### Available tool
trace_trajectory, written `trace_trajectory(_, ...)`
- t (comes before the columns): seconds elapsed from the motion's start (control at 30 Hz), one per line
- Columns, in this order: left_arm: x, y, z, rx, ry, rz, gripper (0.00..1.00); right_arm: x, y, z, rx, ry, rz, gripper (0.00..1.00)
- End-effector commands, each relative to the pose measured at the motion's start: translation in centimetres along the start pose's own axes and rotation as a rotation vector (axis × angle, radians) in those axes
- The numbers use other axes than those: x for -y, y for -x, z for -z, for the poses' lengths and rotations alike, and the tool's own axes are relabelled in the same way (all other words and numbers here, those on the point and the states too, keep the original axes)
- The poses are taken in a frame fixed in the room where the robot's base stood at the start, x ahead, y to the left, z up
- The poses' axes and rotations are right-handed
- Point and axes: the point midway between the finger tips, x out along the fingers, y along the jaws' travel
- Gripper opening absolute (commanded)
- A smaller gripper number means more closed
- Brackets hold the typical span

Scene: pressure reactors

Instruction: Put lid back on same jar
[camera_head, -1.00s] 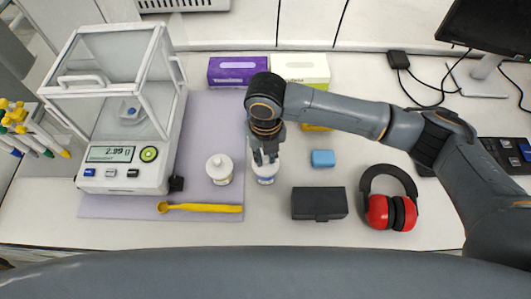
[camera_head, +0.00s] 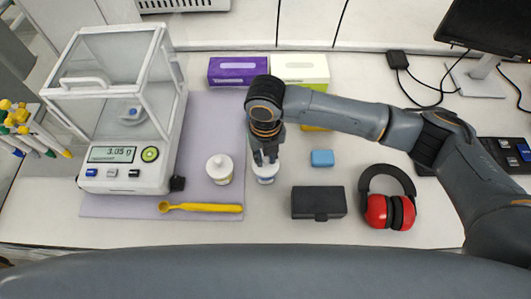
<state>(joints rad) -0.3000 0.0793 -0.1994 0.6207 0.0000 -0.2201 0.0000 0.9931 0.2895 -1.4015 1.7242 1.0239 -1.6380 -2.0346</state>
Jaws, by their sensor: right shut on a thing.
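A white jar (camera_head: 266,176) stands on the table just right of the purple mat, under my right gripper (camera_head: 264,160). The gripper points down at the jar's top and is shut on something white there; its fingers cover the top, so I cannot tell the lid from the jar. A second white jar (camera_head: 219,172) with a white top stands upright on the mat to the left, apart from the gripper. My left gripper does not show.
A balance (camera_head: 120,179) with a glass enclosure stands at left. A yellow spatula (camera_head: 200,207) lies on the mat (camera_head: 205,120). A black case (camera_head: 318,203), blue block (camera_head: 322,158) and red earmuffs (camera_head: 389,210) lie to the right. Purple (camera_head: 237,69) and green-white boxes (camera_head: 300,68) stand behind.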

Motion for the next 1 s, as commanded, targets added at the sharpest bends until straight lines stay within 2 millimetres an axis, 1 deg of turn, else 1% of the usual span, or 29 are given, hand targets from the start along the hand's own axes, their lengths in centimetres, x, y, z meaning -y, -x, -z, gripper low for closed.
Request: trace_trajectory(1.0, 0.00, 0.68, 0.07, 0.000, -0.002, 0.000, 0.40, -0.02, -0.14, -0.04, 0.001, 0.000, -0.001, 0.02)
